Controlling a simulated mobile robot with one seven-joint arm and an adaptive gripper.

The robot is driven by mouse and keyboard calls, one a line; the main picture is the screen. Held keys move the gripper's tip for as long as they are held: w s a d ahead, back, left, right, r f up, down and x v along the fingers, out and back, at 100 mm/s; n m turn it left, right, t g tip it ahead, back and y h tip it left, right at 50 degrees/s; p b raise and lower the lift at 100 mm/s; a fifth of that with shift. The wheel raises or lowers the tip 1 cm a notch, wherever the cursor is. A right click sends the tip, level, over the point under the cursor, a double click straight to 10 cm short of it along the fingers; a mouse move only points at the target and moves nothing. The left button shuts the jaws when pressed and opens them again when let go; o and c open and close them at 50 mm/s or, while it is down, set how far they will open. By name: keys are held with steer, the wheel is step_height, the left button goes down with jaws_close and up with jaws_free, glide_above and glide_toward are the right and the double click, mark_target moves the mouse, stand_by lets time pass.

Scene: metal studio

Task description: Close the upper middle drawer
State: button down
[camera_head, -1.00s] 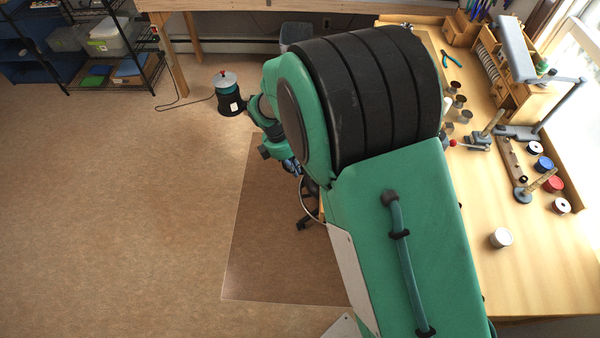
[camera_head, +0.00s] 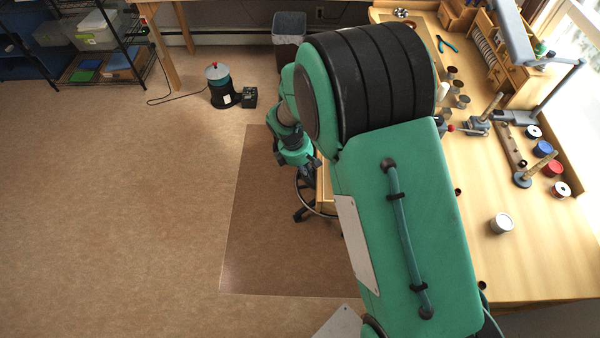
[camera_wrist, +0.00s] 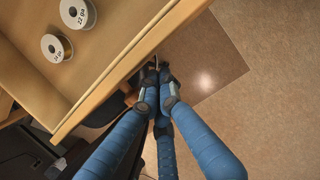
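An open wooden drawer (camera_wrist: 110,45) fills the upper left of the wrist view, with two labelled wire spools (camera_wrist: 77,14) inside. Its front panel runs diagonally across the picture. My gripper (camera_wrist: 157,72) has blue fingers with their dark tips drawn together, and nothing shows between them. The tips are just outside the drawer's front panel; I cannot tell whether they touch it. In the head view my gripper (camera_head: 312,162) is beside the bench's left side, where a bit of pale wood (camera_head: 325,190) shows. My arm hides most of the drawers there.
The wooden workbench (camera_head: 545,265) carries a can (camera_head: 501,223), spools and tools. A wheeled chair base (camera_head: 303,213) is below my gripper. A dark bin (camera_head: 289,28) and a black-and-teal canister (camera_head: 221,88) stand behind. The floor at left is clear.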

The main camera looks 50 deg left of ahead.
steer(key=shift+w+d, duration=0.15)
steer(key=shift+d, duration=0.05)
steer(key=shift+w+d, duration=0.1)
steer(key=w+d+p, duration=0.5)
steer(key=w+d, duration=1.1)
steer(key=shift+w+d, duration=0.2)
steer(key=shift+s+a, duration=0.1)
steer(key=shift+s+a+p, duration=0.3)
steer(key=shift+s+a, duration=0.1)
steer(key=shift+a, duration=0.05)
steer(key=shift+s+a+r, duration=0.25)
steer(key=shift+s+a, duration=0.25)
steer(key=shift+a, duration=0.05)
steer(key=shift+s+a+r, duration=0.25)
steer(key=shift+s+a, duration=0.2)
steer(key=shift+a, duration=0.05)
steer(key=p+v, duration=0.1)
steer(key=v, duration=0.8)
steer(key=shift+p, duration=0.3)
